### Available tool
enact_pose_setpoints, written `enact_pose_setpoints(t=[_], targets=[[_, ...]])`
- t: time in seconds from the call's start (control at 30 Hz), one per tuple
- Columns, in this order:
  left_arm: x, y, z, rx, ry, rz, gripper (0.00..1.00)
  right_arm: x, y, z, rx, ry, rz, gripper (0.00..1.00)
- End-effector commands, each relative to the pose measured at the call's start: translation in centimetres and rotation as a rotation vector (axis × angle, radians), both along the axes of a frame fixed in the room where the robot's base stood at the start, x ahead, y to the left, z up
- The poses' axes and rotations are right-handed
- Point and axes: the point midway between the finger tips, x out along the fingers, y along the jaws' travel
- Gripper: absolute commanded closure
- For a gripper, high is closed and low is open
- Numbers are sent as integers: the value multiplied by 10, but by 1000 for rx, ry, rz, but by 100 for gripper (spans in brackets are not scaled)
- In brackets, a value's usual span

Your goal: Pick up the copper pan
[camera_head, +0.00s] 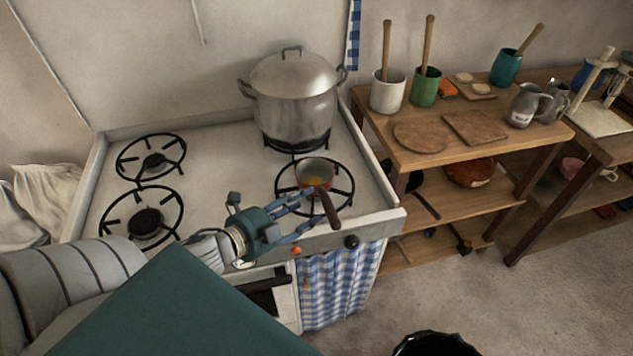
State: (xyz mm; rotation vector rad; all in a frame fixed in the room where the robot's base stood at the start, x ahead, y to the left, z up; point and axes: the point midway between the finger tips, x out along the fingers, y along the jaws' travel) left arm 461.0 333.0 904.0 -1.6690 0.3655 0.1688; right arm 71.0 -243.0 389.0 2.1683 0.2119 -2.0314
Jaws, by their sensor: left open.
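The small copper pan (315,171) sits on the front right burner of the white stove, with its dark handle (329,207) pointing toward the stove's front edge. My left gripper (308,212) is open, just left of the handle, with its fingers pointing right toward it. I cannot tell whether a fingertip touches the handle. Nothing shows held between the fingers. My right gripper is not in view.
A large lidded pot (295,100) stands on the back right burner, behind the pan. The left burners (147,222) are empty. A wooden shelf table (460,160) with cups, boards and jugs stands right of the stove (220,150). A checked curtain (338,285) hangs below.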

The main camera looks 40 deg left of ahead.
Motion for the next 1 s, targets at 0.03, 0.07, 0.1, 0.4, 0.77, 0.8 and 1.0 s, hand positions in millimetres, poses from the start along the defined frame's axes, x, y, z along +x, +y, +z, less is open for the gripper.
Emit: enact_pose_setpoints(t=[0.03,0.07,0.1,0.4,0.77,0.8,1.0], targets=[[5,-1,0,1,-1,-1,50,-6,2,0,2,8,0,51],[6,-1,-1,1,-1,-1,50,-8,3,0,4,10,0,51],[8,-1,-2,1,-1,0,50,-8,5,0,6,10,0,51],[33,-12,0,1,-3,0,50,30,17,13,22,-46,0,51],[59,-18,-11,-1,1,0,50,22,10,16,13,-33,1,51],[59,-18,-11,-1,1,0,50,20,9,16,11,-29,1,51],[58,-17,-11,0,1,0,62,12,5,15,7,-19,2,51]])
